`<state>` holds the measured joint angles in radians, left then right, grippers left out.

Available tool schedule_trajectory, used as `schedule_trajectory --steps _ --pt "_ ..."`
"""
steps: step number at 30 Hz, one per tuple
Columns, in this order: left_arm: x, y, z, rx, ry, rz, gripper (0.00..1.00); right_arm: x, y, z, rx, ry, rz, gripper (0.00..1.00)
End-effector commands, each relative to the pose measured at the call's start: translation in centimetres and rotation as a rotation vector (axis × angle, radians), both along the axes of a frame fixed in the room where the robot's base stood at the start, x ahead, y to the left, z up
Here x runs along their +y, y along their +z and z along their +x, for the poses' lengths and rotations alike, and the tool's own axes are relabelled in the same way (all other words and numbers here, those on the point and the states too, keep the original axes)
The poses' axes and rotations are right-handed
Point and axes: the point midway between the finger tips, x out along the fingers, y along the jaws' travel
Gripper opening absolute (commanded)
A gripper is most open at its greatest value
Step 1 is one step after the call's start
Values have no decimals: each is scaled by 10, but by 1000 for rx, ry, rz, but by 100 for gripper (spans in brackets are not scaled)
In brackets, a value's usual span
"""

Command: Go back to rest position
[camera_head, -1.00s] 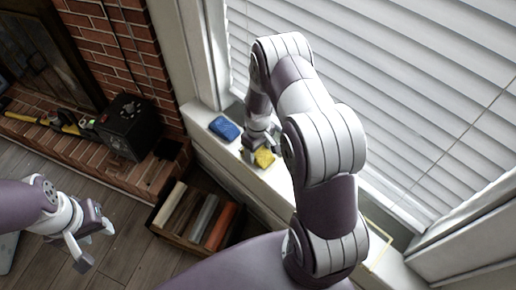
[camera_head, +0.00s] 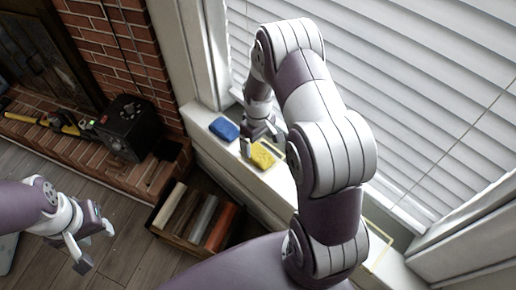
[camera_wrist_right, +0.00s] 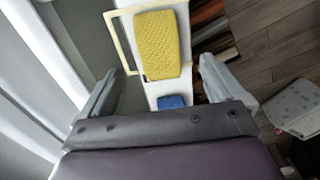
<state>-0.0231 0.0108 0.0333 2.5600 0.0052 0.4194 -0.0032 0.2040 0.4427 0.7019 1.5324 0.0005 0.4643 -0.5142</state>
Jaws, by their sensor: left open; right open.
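My left gripper (camera_head: 92,244) is open and empty at the left, above the wooden floor.
White blinds (camera_head: 400,90) stand close behind my right arm. A crate of books or similar long items (camera_head: 196,218) is on the floor below the sill. A black box (camera_head: 130,126) stands on the brick hearth. A second pale yellow frame (camera_head: 380,248) lies further right on the sill.

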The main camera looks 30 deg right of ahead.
Motion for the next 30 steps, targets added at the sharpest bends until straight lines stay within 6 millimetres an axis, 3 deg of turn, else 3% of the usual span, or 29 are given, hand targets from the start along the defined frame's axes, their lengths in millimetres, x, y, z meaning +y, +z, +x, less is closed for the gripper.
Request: schedule_trajectory --steps 3,7,12,19,21,23,30 --pt "0 1 0 0 0 0 43 0 32 1 -4 0 -1 96" --pt "0 1 0 0 0 0 43 0 56 0 -2 0 0 96" --pt "0 1 0 0 0 0 43 0 69 0 0 0 0 96" --pt "0 1 0 0 0 0 43 0 69 1 -7 -41 -1 96" --pt "0 1 0 0 0 0 43 4 62 -18 19 -146 3 96" --pt "0 5 0 0 0 0 43 12 74 -38 24 -228 3 96" --pt "0 29 0 0 0 0 43 62 156 -122 -45 -366 7 96"
